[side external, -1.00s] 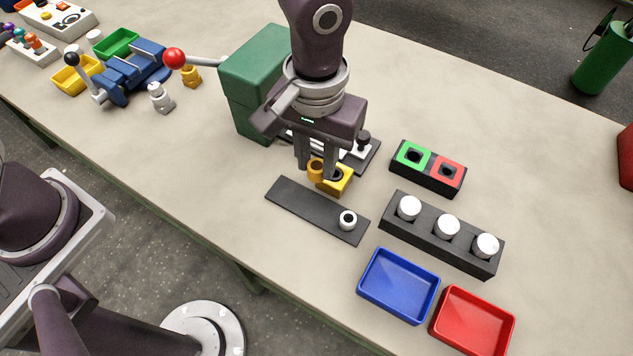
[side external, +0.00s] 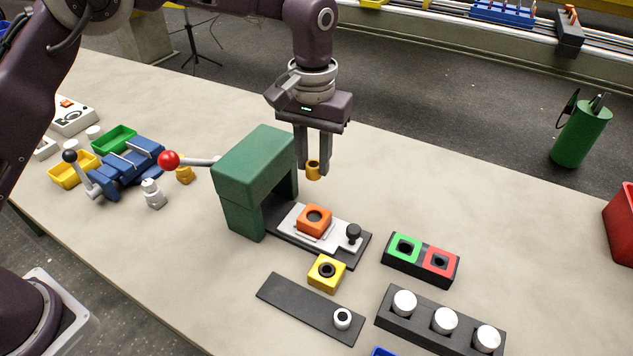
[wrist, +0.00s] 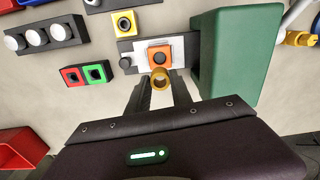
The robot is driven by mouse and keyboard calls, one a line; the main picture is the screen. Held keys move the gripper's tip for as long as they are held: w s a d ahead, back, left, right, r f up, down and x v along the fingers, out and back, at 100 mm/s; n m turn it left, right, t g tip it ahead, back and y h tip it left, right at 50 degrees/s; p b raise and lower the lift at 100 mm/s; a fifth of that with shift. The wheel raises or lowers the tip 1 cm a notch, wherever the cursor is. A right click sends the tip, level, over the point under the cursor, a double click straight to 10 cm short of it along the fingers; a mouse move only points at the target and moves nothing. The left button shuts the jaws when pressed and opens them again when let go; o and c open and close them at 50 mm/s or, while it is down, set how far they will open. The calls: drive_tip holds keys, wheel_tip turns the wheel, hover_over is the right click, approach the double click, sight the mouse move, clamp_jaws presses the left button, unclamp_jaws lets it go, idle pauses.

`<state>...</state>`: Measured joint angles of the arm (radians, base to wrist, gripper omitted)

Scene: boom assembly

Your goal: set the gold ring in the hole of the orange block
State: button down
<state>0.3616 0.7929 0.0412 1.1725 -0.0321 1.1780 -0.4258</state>
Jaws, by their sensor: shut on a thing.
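The gold ring (side external: 313,170) is held between the fingertips of my gripper (side external: 313,166), which is shut on it. It hangs in the air above the orange block, well clear of it. In the wrist view the ring (wrist: 161,80) shows between the fingers, just below the orange block in the picture. The orange block (side external: 314,219) sits on a light plate (side external: 335,239) on a dark base, beside the green housing. Its round hole faces up and looks empty. The block also shows in the wrist view (wrist: 151,53), its near edge close to the ring.
A green arch-shaped housing (side external: 257,165) stands close left of the block. A black knob (side external: 353,233) rises at the plate's right end. A yellow block (side external: 327,273) with a dark hole, a dark strip (side external: 300,305) and a green-red button box (side external: 421,260) lie nearby.

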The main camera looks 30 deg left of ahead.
wheel_tip(320, 180, down, 10)
drive_tip(key=shift+r, duration=0.1)
idle(0.4)
drive_tip(key=shift+f, duration=0.8)
idle(1.4)
